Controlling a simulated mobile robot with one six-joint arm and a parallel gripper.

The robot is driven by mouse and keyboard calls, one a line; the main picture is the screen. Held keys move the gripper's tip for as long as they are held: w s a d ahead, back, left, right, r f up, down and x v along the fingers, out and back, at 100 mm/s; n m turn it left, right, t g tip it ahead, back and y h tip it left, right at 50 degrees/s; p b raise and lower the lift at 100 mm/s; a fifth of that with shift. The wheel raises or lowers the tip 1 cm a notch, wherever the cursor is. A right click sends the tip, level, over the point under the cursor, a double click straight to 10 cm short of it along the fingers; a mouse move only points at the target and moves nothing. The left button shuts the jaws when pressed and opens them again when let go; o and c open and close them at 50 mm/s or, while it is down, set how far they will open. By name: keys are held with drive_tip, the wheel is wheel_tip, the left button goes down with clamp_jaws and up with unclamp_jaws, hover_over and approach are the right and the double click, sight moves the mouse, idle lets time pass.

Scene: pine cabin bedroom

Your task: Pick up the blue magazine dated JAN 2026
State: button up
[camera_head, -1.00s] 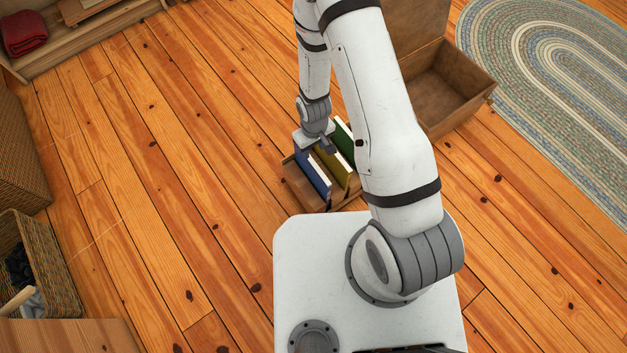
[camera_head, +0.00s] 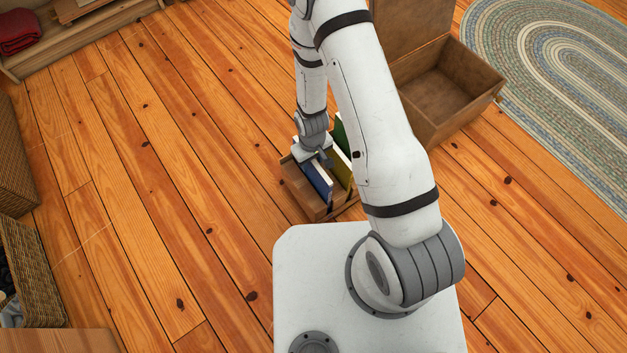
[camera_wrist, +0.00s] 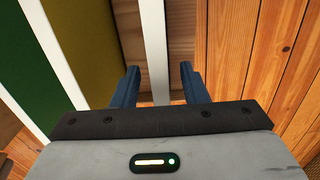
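The blue magazine (camera_head: 318,182) stands upright at the near-left side of a wooden holder (camera_head: 296,192), with a yellow magazine (camera_head: 338,170) and a green one (camera_head: 341,135) beyond it. No date can be read. My gripper (camera_head: 324,160) is over the blue magazine's upper edge. In the wrist view, my gripper (camera_wrist: 159,77) is open, with one finger on each side of a thin upright magazine whose white page edge (camera_wrist: 155,45) runs between them. Gaps show on both sides. The yellow (camera_wrist: 88,45) and green (camera_wrist: 25,80) magazines are to the left there.
An open wooden chest (camera_head: 455,90) stands beyond the holder on the right, beside a braided oval rug (camera_head: 560,80). A wicker basket (camera_head: 35,270) is at the left edge. A low wooden shelf (camera_head: 75,40) is at the far left. The plank floor (camera_head: 170,190) between is clear.

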drive_tip(key=shift+f, duration=0.15)
drive_tip(key=shift+c, duration=0.6)
clamp_jaws()
